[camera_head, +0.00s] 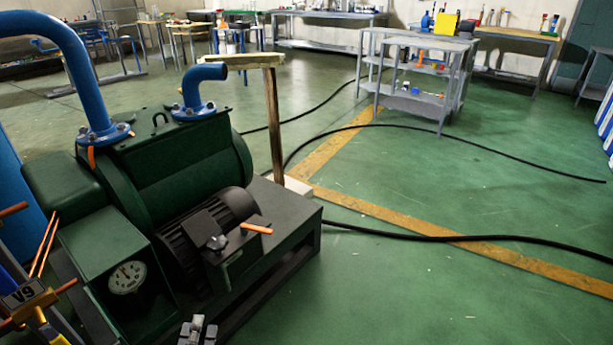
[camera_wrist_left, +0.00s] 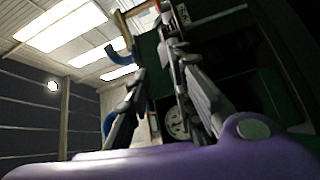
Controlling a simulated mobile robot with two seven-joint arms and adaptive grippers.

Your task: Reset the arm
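My left gripper (camera_head: 197,330) shows at the bottom edge of the head view, in front of the green vacuum pump (camera_head: 180,160). Only its fingertips are in that view. In the left wrist view its two fingers (camera_wrist_left: 155,60) stand apart with nothing held between them. The round pressure gauge (camera_head: 127,277) is on the pump's front, left of the gripper; it also shows between the fingers in the wrist view (camera_wrist_left: 176,122). An orange lever (camera_head: 256,228) on the pump's grey box lies above and right of the gripper, apart from it. My right gripper is out of view.
Blue pipes (camera_head: 78,75) rise from the pump. A valve tagged V9 (camera_head: 24,293) with orange handles stands at the lower left. A wooden post (camera_head: 273,125) stands behind the pump. Black hoses (camera_head: 430,237) cross the floor at right, which is otherwise mostly clear.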

